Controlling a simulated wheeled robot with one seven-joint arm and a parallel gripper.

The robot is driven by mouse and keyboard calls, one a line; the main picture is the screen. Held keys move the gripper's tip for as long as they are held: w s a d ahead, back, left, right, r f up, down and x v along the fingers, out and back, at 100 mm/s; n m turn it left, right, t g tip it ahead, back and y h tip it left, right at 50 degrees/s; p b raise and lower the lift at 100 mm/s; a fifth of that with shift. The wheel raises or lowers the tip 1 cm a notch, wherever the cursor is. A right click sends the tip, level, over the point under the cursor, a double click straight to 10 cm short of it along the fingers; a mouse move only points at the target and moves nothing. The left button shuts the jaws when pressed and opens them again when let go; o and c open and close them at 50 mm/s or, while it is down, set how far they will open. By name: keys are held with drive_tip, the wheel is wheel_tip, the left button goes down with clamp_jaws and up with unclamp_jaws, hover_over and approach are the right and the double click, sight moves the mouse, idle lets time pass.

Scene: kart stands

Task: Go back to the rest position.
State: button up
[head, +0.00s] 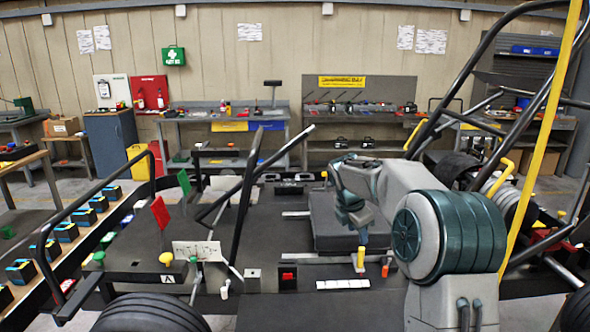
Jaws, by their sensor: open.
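My arm rises at the right of the head view, with its large grey and dark green joint nearest the camera. It bends over the kart frame, and my gripper (362,238) hangs down at its end. The gripper is small here and is open. A yellow knob or handle (360,260) stands just below it on the dark deck; I cannot tell whether they touch. I see nothing held between the fingers.
Dark bars (247,190) stand left of my arm. Red (160,213) and green (184,183) flags stand at left. A grey block (345,228) lies beside the gripper. Tyres (150,314) are in front.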

drive_tip(key=s+a+m+y, duration=0.1)
drive_tip(key=s+m, duration=1)
drive_tip(key=s, duration=0.8)
drive_tip(key=s+a+f+m+y, duration=0.1)
drive_tip(key=s+a+m+y, duration=0.1)
drive_tip(key=s+m, duration=0.9)
drive_tip(key=shift+s+a, duration=0.3)
drive_tip(key=shift+s, duration=3.65)
drive_tip(key=shift+f, duration=0.1)
